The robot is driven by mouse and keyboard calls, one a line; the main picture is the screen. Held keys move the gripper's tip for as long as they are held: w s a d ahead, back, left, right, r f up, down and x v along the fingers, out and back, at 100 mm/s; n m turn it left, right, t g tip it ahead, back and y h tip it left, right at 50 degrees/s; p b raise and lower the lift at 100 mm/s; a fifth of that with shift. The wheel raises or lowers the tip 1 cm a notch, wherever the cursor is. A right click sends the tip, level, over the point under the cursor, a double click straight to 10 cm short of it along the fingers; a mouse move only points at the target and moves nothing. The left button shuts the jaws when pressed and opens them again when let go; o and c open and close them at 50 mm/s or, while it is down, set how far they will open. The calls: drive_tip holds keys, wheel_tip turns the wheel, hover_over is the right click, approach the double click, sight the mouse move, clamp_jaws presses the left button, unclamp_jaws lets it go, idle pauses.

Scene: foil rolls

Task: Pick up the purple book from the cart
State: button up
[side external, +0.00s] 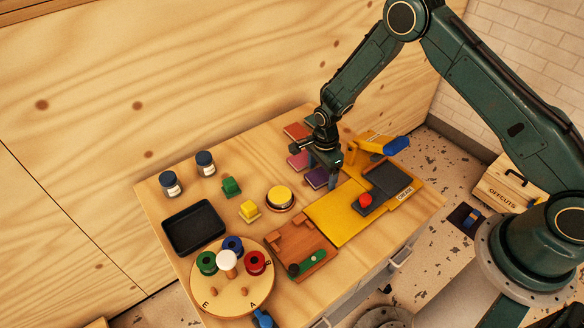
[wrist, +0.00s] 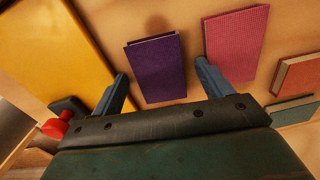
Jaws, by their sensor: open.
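The purple book (wrist: 156,69) lies flat on the wooden cart top (side external: 152,200). In the wrist view it shows between the two fingers of my open gripper (wrist: 162,82), which is empty. One finger is to the left of the book and the other is to its right, close to a pink book (wrist: 238,45). In the side external view the purple book (side external: 316,178) is partly covered by my gripper (side external: 322,178), which is low over the cart. I cannot tell the exact height of the fingertips above the top.
An orange book (side external: 296,131) and a teal book (wrist: 294,112) lie nearby. A yellow board (side external: 335,213) and a dark press with a red knob (side external: 366,200) are beside the purple book. A black tray (side external: 194,227) and a round spool stand (side external: 232,292) are farther left.

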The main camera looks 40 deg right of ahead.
sight(321, 175)
drive_tip(key=shift+c, duration=0.5)
drive_tip(key=c, duration=1)
drive_tip(key=shift+r, duration=0.1)
wheel_tip(321, 175, up, 20)
drive_tip(key=shift+f, duration=0.1)
